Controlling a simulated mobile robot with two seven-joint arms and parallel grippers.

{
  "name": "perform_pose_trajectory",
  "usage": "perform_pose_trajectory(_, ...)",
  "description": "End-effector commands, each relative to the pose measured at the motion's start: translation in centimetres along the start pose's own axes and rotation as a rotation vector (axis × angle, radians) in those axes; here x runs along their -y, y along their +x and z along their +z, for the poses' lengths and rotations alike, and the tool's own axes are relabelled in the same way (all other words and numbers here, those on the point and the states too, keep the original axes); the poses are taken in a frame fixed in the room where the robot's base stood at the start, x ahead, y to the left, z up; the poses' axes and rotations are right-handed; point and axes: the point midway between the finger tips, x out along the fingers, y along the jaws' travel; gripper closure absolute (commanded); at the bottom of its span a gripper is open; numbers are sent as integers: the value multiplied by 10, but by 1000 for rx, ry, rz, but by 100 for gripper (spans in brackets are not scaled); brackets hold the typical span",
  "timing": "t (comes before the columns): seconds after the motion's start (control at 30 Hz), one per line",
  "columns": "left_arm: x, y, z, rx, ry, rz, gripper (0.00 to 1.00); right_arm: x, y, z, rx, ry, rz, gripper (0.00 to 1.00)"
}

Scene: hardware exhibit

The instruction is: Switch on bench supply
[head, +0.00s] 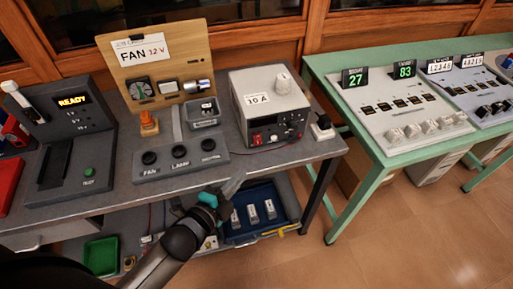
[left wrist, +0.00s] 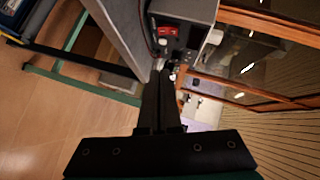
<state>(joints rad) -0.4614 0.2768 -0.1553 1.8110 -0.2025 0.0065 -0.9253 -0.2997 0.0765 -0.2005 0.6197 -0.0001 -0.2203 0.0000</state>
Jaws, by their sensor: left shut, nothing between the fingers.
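The bench supply (head: 262,100) is a light grey box labelled 10 A, standing at the right part of the dark grey bench. Its front panel carries a red switch (head: 257,138) at the lower left and dark knobs or terminals to the right. My left gripper (head: 238,176) is shut and empty, in front of the bench edge and below the supply's front, apart from it. In the left wrist view the shut fingers (left wrist: 160,73) point toward the supply (left wrist: 195,10) and its red switch (left wrist: 168,31). Whether the switch is on cannot be told. My right gripper is not in view.
A control strip (head: 172,163) with black knobs lies left of the supply, below a wooden FAN 12 V board (head: 150,48). A device reading READY (head: 75,130) stands at the left. A blue tray (head: 258,235) is under the bench. A green table (head: 345,65) stands right, past a gap.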

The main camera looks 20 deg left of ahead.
Motion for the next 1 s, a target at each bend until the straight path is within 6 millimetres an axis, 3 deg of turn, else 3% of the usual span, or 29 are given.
perform_pose_trajectory(0.53, 3, 8, -1, -4, 9, -8, 100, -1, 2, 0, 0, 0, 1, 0)
perform_pose_trajectory(1.0, 4, 78, -2, -5, 9, -10, 100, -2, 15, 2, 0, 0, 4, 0)
